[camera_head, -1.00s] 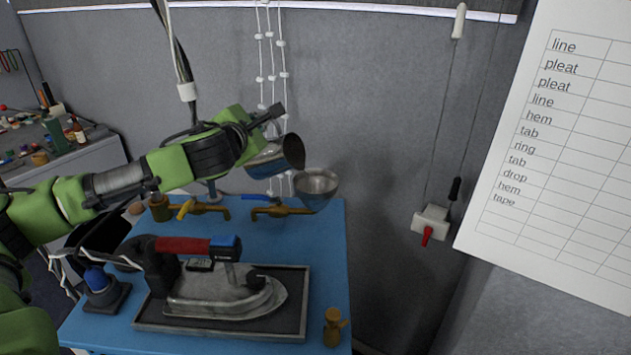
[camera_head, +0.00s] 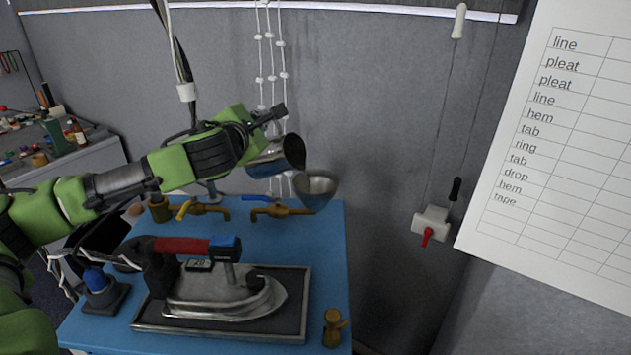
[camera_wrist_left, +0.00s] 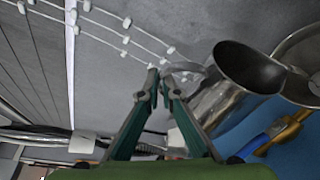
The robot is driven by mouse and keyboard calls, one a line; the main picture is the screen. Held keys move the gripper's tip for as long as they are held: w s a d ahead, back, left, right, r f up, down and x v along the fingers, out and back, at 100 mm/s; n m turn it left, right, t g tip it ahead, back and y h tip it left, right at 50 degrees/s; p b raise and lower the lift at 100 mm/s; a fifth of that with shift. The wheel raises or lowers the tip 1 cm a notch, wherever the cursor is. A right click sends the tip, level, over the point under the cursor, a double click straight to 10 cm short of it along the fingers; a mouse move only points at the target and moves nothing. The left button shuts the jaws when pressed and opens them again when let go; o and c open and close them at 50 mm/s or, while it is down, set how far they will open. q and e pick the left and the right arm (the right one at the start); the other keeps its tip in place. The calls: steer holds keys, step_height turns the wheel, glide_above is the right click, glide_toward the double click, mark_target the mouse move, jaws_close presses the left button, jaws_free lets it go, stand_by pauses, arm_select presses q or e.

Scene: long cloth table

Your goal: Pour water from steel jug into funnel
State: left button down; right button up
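The steel jug (camera_head: 267,162) is tilted, its dark mouth facing right, above and left of the metal funnel (camera_head: 319,197). My left gripper (camera_head: 280,119) is at the jug's handle side. In the left wrist view, its fingers (camera_wrist_left: 158,82) are closed together at the jug handle (camera_wrist_left: 190,68). The jug (camera_wrist_left: 235,90) shows there with its open mouth beside the funnel rim (camera_wrist_left: 285,50). I cannot see a water stream or how much water is in either. My right gripper is not in view.
Brass taps (camera_head: 280,211) stand behind on the blue table (camera_head: 240,238). An iron (camera_head: 225,292) on a dark tray (camera_head: 190,330) fills the front. A small brass piece (camera_head: 333,328) stands at the front right corner. White beaded cords (camera_head: 271,75) hang behind the gripper.

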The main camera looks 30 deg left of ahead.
arm_select(q)
steer(key=shift+d+r+m+b, duration=0.6)
steer(key=shift+d+r+b, duration=0.05)
steer(key=shift+r+b, duration=0.05)
stand_by(1.8)
steer(key=shift+d+r+m+t+y+p, duration=0.15)
steer(key=shift+d+r+m+p, duration=0.1)
steer(key=shift+d+p, duration=0.3)
steer(key=shift+d+r+m+t+y+p, duration=0.1)
steer(key=shift+d+m+p, duration=0.1)
steer(key=shift+d+p, duration=0.35)
steer(key=shift+d+r+m+t+y+p, duration=0.15)
steer(key=shift+d+r+m+p, duration=0.1)
steer(key=shift+d+p, duration=0.3)
stand_by(1.8)
stand_by(0.5)
steer(key=shift+d+r+m+p, duration=0.35)
steer(key=shift+d+m+p, duration=0.35)
steer(key=shift+p, duration=0.5)
stand_by(0.4)
